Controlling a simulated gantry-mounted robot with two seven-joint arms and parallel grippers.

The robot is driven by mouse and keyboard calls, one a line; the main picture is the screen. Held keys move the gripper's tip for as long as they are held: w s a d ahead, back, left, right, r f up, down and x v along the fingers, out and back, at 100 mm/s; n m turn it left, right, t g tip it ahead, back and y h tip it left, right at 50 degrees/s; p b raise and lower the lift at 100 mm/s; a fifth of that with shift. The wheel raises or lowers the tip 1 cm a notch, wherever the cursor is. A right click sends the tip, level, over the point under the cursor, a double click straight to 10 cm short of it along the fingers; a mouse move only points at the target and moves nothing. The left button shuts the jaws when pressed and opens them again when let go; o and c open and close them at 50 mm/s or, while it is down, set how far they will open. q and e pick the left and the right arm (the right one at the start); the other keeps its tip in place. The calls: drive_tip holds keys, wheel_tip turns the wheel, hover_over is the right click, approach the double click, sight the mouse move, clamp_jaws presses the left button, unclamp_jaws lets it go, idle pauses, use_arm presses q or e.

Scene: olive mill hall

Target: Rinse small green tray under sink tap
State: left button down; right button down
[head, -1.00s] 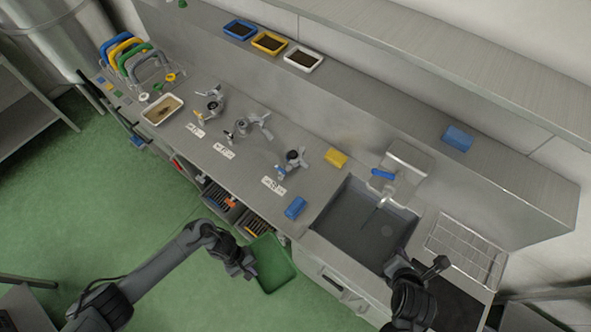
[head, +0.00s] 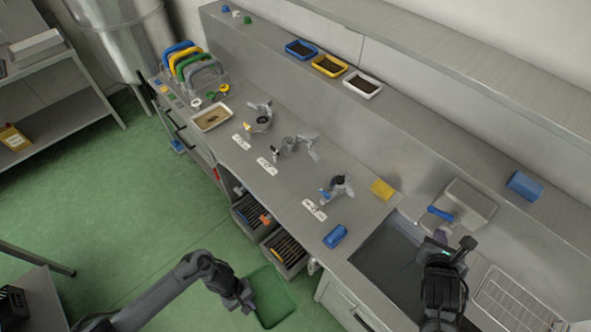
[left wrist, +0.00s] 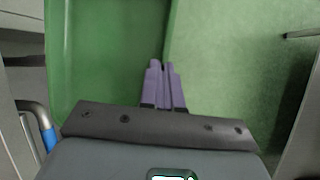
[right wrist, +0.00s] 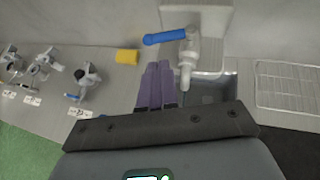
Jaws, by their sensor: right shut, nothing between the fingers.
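The small green tray (head: 272,297) hangs over the floor in front of the counter. My left gripper (head: 247,300) is shut on its rim; in the left wrist view the purple fingers (left wrist: 163,68) lie close together at the rim of the tray (left wrist: 105,50). The metal tap with a blue lever (head: 441,213) stands behind the grey sink (head: 384,262). My right gripper (head: 440,240) is shut and empty, over the sink just in front of the tap. The right wrist view shows the tap's spout (right wrist: 187,70) beside my fingertips (right wrist: 157,70). My right arm hides part of the sink.
A blue sponge-like block (head: 335,236) and a yellow one (head: 382,190) lie left of the sink. A wire rack (head: 515,298) lies right of it. Two open drawers (head: 287,252) jut out of the counter front near the tray. Green floor (head: 130,225) is clear at the left.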

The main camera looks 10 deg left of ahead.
sight(437, 214)
drive_tip(key=p+x, duration=0.1)
drive_tip(key=x, duration=0.9)
drive_tip(key=shift+a, duration=0.1)
